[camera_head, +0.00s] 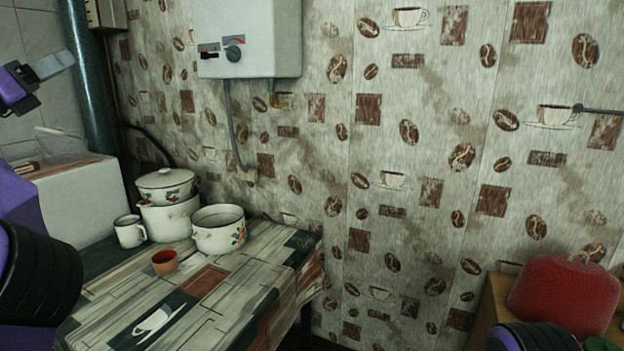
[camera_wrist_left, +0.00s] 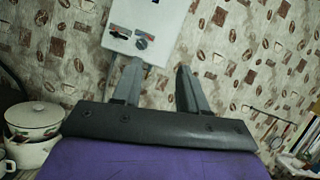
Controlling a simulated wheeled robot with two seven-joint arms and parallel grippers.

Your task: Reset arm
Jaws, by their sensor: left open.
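My left arm comes in from the left edge in the head view, with part of the left gripper (camera_head: 42,78) raised high at the upper left. In the left wrist view the gripper (camera_wrist_left: 158,84) has its two grey fingers spread apart, with nothing between them. Beyond the fingers are the wallpapered wall and the white wall heater (camera_wrist_left: 148,30). Of my right arm only a black and purple part shows at the lower right of the head view; its gripper is out of view.
On the patterned table (camera_head: 215,312) stand a lidded pot stack (camera_head: 168,215), an open enamel pot (camera_head: 219,238), a white mug (camera_head: 130,232) and a small orange cup (camera_head: 165,262). A red object (camera_head: 565,295) sits at the right. The table's front part is clear.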

